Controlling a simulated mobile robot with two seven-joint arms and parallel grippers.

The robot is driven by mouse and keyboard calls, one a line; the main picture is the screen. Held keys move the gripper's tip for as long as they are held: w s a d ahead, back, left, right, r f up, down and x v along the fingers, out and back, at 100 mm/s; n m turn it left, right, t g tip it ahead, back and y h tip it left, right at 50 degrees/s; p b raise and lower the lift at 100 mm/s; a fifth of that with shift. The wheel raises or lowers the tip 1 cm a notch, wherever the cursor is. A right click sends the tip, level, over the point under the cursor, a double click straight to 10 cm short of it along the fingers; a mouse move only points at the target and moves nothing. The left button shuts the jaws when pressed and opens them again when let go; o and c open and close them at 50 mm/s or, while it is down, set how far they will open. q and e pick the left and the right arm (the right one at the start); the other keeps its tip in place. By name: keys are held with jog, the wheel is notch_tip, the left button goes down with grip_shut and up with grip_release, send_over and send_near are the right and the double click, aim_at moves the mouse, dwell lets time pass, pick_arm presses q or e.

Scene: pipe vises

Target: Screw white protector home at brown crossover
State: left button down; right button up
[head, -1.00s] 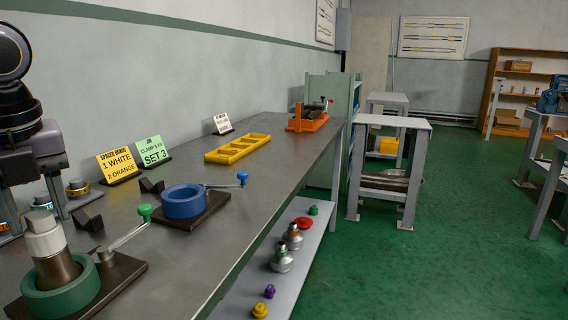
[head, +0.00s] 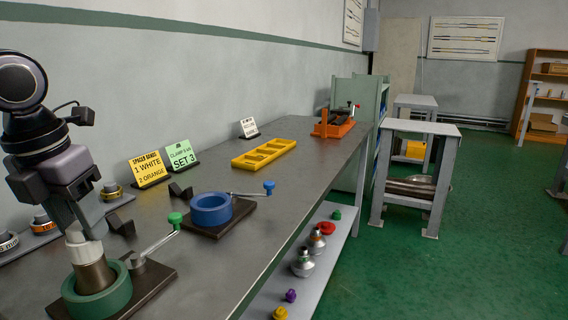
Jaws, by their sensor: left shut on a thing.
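The white protector (head: 86,252) is a pale capped cylinder sitting on top of the brown crossover (head: 97,277). The crossover stands about upright in the green ring vise (head: 118,297) at the lower left of the head view. My left gripper (head: 82,232) comes down from above and is shut on the top of the protector. The fingers hide part of the protector's cap, and how deep its thread sits cannot be seen. My right gripper is not in view.
The green-knobbed vise handle (head: 162,238) sticks out just right of the crossover. A blue ring vise (head: 212,209), yellow tray (head: 264,153) and orange stand (head: 333,128) stand farther along the bench. Sign cards (head: 149,169) line the wall side. A lower shelf (head: 330,246) holds small parts.

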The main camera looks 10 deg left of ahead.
pick_arm(q)
jog(key=m+p, duration=0.1)
jog(key=m, duration=0.2)
jog(key=shift+w+d+h+p, duration=0.15)
jog(key=shift+h+p, duration=0.2)
jog(key=shift+h, duration=0.05)
jog(key=shift+f+m, duration=0.1)
jog(key=shift+m, duration=0.5)
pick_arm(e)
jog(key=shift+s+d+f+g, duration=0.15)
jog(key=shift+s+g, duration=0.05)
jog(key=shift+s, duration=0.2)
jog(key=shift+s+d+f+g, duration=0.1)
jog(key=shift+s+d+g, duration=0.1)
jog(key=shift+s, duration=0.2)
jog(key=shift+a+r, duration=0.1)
pick_arm(q)
jog(key=shift+d+r+m+p, duration=0.1)
jog(key=shift+r+m+p, duration=0.1)
jog(key=shift+m+p, duration=0.4)
jog(key=shift+m+h+p, duration=0.4)
jog(key=shift+m+p, duration=0.35)
jog(key=shift+m, duration=0.25)
jog(key=shift+f+m+g, duration=0.15)
jog(key=shift+m+g, duration=0.15)
jog(key=shift+m, duration=0.5)
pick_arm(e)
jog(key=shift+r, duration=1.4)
